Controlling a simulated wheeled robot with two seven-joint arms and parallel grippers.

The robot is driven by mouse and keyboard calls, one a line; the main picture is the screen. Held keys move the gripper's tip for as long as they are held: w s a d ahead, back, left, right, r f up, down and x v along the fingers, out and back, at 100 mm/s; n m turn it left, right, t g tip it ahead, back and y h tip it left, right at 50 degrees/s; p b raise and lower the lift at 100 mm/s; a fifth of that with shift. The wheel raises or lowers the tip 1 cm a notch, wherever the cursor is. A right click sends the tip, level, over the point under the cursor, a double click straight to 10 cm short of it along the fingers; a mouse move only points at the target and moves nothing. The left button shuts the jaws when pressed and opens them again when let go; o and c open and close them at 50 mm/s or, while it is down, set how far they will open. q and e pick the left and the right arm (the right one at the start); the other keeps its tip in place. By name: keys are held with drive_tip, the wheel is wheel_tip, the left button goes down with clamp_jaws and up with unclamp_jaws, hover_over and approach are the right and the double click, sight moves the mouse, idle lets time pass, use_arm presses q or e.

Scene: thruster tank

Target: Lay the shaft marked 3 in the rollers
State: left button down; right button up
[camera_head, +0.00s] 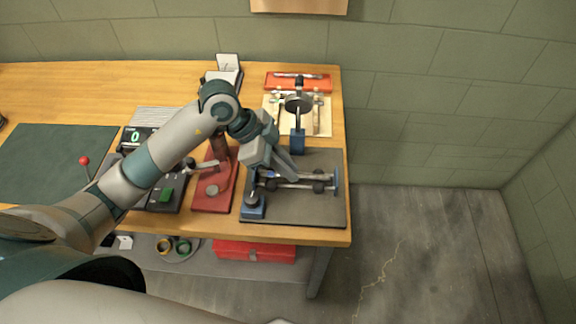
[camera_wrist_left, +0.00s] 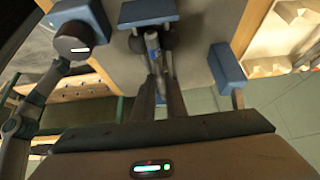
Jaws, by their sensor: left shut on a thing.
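My left gripper (camera_head: 292,178) is shut on a steel shaft (camera_head: 297,186) with dark discs on it. The shaft lies roughly level, left to right, at the roller stand on the dark mat (camera_head: 290,218). I cannot tell whether it touches the rollers. A blue block (camera_head: 253,208) stands at the near left of the shaft. In the left wrist view the fingers (camera_wrist_left: 160,98) point at the stand, and blue blocks (camera_wrist_left: 228,68) show around them. No number is legible on the shaft. My right gripper is not in view.
A red fixture (camera_head: 212,193) stands left of the mat. The table's right edge is close.

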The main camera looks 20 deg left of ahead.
use_arm(q)
drive_tip(key=c, duration=1.7)
unclamp_jaws()
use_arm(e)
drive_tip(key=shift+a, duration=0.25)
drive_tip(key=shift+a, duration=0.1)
